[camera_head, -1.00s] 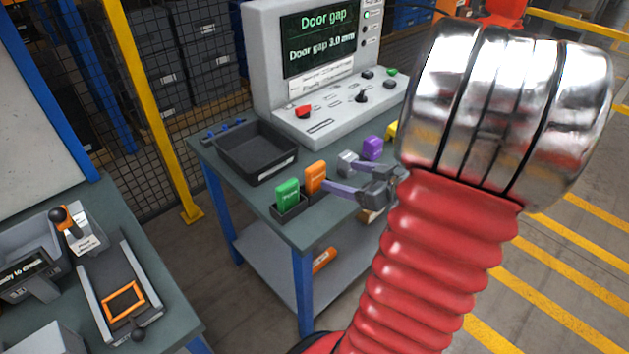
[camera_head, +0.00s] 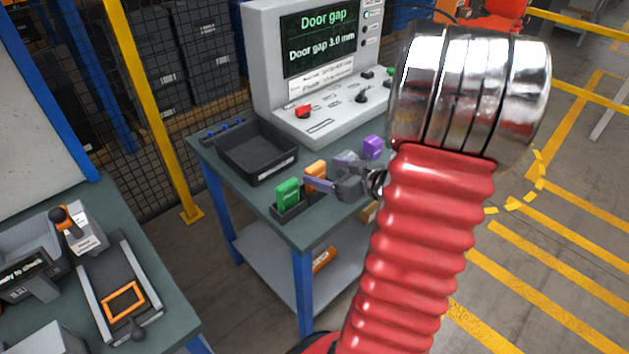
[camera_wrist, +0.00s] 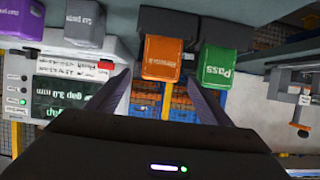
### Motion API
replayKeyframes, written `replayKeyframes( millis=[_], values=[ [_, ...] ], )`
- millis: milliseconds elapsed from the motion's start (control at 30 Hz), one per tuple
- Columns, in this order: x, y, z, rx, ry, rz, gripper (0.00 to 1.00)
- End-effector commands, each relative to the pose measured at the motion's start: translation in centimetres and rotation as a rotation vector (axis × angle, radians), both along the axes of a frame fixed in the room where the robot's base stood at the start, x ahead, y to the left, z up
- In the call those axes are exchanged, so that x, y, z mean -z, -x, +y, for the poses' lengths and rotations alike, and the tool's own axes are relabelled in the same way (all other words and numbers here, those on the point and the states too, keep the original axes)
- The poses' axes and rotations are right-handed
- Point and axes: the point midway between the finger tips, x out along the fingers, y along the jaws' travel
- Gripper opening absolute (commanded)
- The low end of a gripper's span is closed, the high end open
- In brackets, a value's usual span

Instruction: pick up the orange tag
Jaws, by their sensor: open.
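The orange tag (camera_head: 315,172) stands in a dark holder beside the green tag (camera_head: 288,193) on the grey-green table. In the wrist view the orange tag (camera_wrist: 162,57) lies between my two open fingers, ahead of their tips, with the green tag (camera_wrist: 216,68) to its right. My gripper (camera_head: 320,173) is open and empty, with its fingers at the orange tag, one toward each side. The fingers partly hide the tag's lower part in the head view. I cannot tell whether either finger touches it.
A black tray (camera_head: 256,152) and the door gap console (camera_head: 318,75) stand behind on the same table. A purple block (camera_head: 372,147) is right of the gripper. The green tag's holder (camera_head: 290,210) is close to the gripper. A second table (camera_head: 175,290) is at the left.

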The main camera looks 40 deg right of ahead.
Motion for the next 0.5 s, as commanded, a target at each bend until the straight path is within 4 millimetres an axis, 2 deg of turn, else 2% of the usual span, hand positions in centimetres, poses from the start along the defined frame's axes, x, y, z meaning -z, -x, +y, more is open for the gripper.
replayKeyframes(
  millis=[333, 500],
  values=[
    [1.8, -3.6, 0.2, -0.003, -0.001, 0.000, 0.73],
    [2.2, -4.5, 0.2, 0.000, -0.001, 0.000, 0.73]
  ],
)
